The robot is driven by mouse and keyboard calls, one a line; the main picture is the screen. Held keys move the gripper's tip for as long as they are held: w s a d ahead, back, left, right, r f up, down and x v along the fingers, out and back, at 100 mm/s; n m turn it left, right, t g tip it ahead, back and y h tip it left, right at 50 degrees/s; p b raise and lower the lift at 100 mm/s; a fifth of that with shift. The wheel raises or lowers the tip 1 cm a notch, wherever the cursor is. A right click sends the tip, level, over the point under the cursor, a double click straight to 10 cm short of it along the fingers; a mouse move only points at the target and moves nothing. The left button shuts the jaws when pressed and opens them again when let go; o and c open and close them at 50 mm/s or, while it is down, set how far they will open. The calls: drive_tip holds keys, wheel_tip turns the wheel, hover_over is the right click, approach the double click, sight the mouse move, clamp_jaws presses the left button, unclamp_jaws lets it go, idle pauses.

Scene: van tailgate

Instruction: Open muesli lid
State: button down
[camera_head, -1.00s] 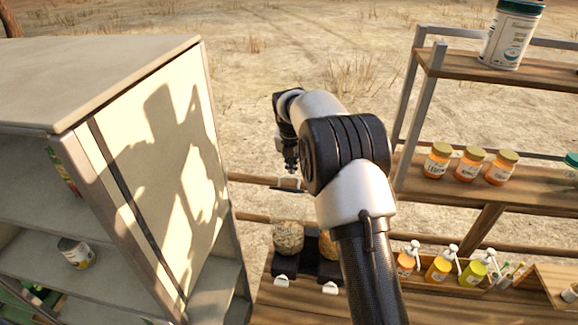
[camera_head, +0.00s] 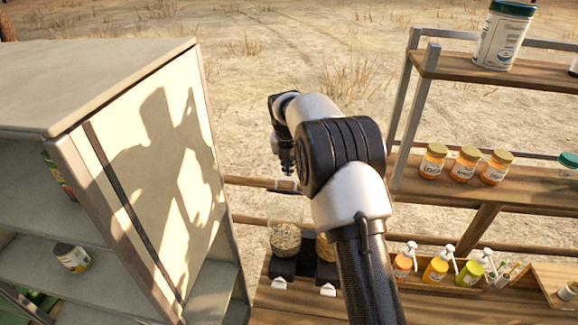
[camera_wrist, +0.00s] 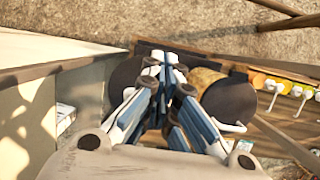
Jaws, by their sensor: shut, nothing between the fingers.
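Two clear dispensers stand side by side on the low wooden shelf in the head view. The left one (camera_head: 286,240) holds pale flakes, and clear wall shows above them. The right one (camera_head: 325,249) is partly behind my arm. My gripper (camera_head: 287,172) points down just above the left dispenser. In the wrist view my gripper (camera_wrist: 169,68) is shut and empty. A dark round lid (camera_wrist: 126,78) shows left of its fingers and another dark lid (camera_wrist: 231,101) to the right, beside golden contents. I cannot tell which holds muesli, or whether the fingers touch a lid.
A tall cabinet (camera_head: 160,190) stands close on the left. Several pump bottles (camera_head: 436,268) stand in a tray right of my arm. Orange jars (camera_head: 463,165) and a white tub (camera_head: 503,38) stand on shelves above. Dry open ground lies behind.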

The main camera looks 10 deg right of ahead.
drive_tip(key=shift+r, duration=0.15)
drive_tip(key=v, duration=1.1)
drive_tip(key=s+d+f+m+t+h+b, duration=0.25)
drive_tip(key=s+d+f+h+b, duration=0.25)
drive_tip(key=s+f+h+b, duration=1.05)
drive_tip(key=w+a+f+n+t+y+b, duration=0.1)
drive_tip(key=a+f+t+y+b, duration=0.1)
drive_tip(key=a+t+y+b, duration=0.55)
drive_tip(key=w+a+f+n+t+y+b, duration=0.1)
drive_tip(key=a+f+n+t+y+b, duration=0.3)
drive_tip(key=b, duration=0.6)
drive_tip(key=w+d+r+m+h, duration=0.1)
drive_tip(key=w+d+m, duration=0.1)
drive_tip(key=w, duration=0.7)
drive_tip(key=shift+d+r+g+h, duration=0.3)
drive_tip(key=shift+d, duration=0.1)
drive_tip(key=shift+r+m, duration=0.15)
drive_tip(key=shift+m, duration=0.1)
